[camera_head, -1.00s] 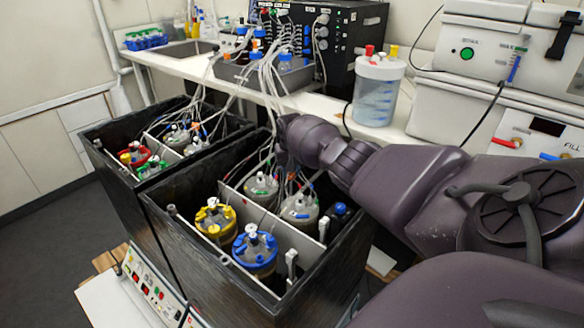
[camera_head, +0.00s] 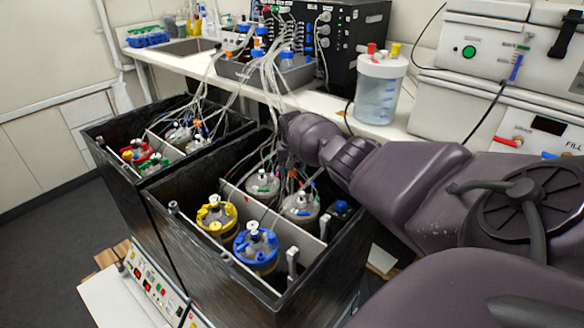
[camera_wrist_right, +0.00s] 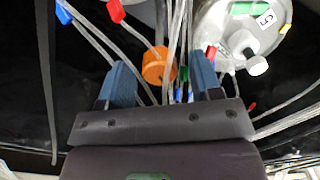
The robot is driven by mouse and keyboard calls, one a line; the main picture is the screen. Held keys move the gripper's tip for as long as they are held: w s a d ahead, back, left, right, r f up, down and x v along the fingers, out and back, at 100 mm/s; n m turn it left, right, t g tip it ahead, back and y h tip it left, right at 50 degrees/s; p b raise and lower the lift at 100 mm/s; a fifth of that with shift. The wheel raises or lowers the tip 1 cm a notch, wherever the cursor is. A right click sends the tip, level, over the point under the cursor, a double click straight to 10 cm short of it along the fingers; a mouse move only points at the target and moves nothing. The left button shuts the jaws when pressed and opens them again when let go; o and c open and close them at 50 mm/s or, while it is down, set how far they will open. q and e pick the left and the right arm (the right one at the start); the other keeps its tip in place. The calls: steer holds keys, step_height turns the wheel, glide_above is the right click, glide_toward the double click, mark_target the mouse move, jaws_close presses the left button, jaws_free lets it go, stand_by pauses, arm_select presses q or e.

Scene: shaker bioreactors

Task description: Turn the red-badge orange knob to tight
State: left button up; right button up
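The orange knob (camera_wrist_right: 159,66) shows in the right wrist view as a ribbed round cap among thin tubes, with a tube crossing its face. My right gripper (camera_wrist_right: 162,72) is open, one blue-grey finger on each side of the knob and apart from it. A red tag (camera_wrist_right: 116,11) sits on a tube up and left of the knob; I cannot tell whether it is the badge. In the head view my right arm reaches in from the right, its hand (camera_head: 289,138) at the back of the nearer black box, partly behind tubes. The knob is not discernible there. My left gripper is not in view.
The nearer black box (camera_head: 160,215) holds vessels with yellow (camera_head: 217,216) and blue (camera_head: 256,247) clamps and two plainer ones. Another box (camera_head: 95,150) stands left. Many tubes run up to the bench, where a clear jar (camera_head: 381,92) stands. A vessel (camera_wrist_right: 240,30) lies right of the gripper.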

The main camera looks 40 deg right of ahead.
steer(key=shift+r, duration=0.1)
steer(key=shift+r, duration=0.35)
step_height(320, 180, up, 10)
steer(key=p, duration=0.3)
stand_by(0.4)
